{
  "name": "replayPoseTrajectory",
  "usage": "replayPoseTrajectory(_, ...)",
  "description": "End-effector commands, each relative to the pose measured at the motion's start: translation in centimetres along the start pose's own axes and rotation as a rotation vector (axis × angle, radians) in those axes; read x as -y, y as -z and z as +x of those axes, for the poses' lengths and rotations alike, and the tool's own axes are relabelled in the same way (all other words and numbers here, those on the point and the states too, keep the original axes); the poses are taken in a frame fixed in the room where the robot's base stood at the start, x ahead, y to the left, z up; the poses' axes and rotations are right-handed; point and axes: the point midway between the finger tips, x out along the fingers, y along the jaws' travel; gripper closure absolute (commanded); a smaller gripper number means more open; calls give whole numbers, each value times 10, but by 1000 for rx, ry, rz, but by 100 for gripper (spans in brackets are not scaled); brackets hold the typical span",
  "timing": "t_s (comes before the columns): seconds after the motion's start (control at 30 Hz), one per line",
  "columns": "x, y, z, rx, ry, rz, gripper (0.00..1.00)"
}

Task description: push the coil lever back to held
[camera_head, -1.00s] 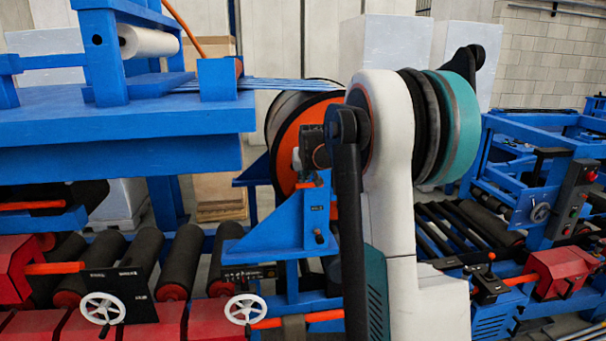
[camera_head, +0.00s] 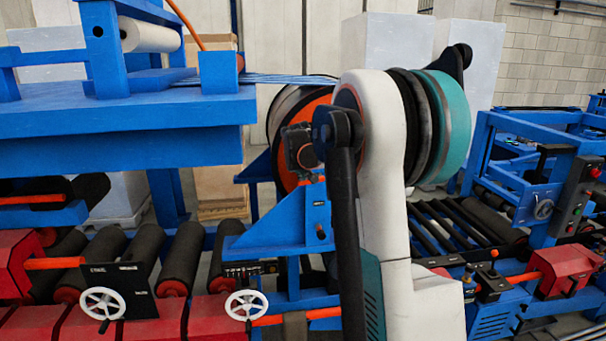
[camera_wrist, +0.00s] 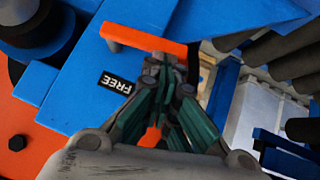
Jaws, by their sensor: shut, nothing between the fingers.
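In the wrist view an orange bar (camera_wrist: 135,34), which looks like the coil lever, crosses a blue plate (camera_wrist: 75,85). A black label (camera_wrist: 117,82) reading FREE lies on the plate below the bar. My gripper (camera_wrist: 160,62) is shut and empty; its tips are at the bar's right part, and I cannot tell whether they touch it. An orange piece (camera_wrist: 150,138) shows between my finger links. In the head view the coil (camera_head: 283,110) with its orange flange stands behind a blue bracket (camera_head: 285,215); my arm hides part of it, and my fingertips are not clear there.
A blue table (camera_head: 120,115) overhangs rollers (camera_head: 180,255) at the left. White handwheels (camera_head: 102,304) and red housings (camera_head: 90,328) stand in front. Another blue roller frame (camera_head: 500,150) with a control box (camera_head: 578,195) is at the right.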

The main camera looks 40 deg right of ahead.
Motion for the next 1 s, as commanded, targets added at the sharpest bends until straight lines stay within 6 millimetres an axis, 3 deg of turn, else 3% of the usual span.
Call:
replayPoseTrajectory(0.43, 18, -22, 23, -2, -274, -278, 100)
replayPoseTrajectory(1.0, 17, -53, 53, -1, -659, -659, 100)
